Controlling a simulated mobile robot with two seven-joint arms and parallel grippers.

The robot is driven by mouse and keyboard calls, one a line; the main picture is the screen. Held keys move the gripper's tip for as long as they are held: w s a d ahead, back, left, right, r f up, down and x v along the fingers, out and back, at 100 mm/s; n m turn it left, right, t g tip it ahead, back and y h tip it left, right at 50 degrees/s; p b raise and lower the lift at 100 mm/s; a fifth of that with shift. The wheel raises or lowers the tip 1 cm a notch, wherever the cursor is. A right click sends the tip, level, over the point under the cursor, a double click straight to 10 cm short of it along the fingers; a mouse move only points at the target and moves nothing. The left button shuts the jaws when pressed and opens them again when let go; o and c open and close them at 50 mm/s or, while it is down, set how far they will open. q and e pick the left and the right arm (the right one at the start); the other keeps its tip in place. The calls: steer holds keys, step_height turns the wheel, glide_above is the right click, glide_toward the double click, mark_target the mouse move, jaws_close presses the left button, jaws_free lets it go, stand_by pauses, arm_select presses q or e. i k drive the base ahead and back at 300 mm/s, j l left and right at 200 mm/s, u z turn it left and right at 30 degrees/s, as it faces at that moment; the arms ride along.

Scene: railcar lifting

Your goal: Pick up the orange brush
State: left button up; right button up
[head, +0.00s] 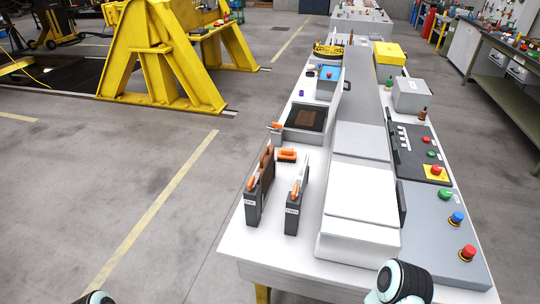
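An orange brush-like item (287,154) with a dark underside lies on the white workbench top, behind the two dark holders. Other orange-handled items stand in the left holder (254,205) and the right holder (292,218); each holder has a small white label. Another orange piece (275,127) sits at the left edge of the dark square tray. Which orange item is the brush is hard to be sure of at this size. Only rounded parts of my arms show at the bottom edge, left and right. Neither gripper's fingers are in view.
The white workbench (236,247) runs away from me. A dark square tray (290,133), white boxes (357,189) and a panel with red, green and blue buttons (445,222) crowd it. A yellow stand (150,60) is at left; the grey floor between is clear.

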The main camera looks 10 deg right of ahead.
mark_target(289, 154)
steer(key=i+j+u, duration=0.2)
steer(key=j, duration=0.15)
steer(key=j+u, duration=0.15)
steer(key=j, duration=0.2)
steer(key=i+j+u, duration=0.3)
steer(key=i+j, duration=0.75)
steer(key=i, duration=0.25)
steer(key=i+z, duration=0.65)
steer(key=z, duration=0.2)
steer(key=i+j+z, duration=0.2)
steer(key=i+z, duration=0.5)
steer(key=z, duration=0.2)
steer(key=i+j+z, duration=0.15)
steer(key=z, duration=0.25)
steer(key=i+j+z, duration=0.25)
steer(key=z, duration=0.2)
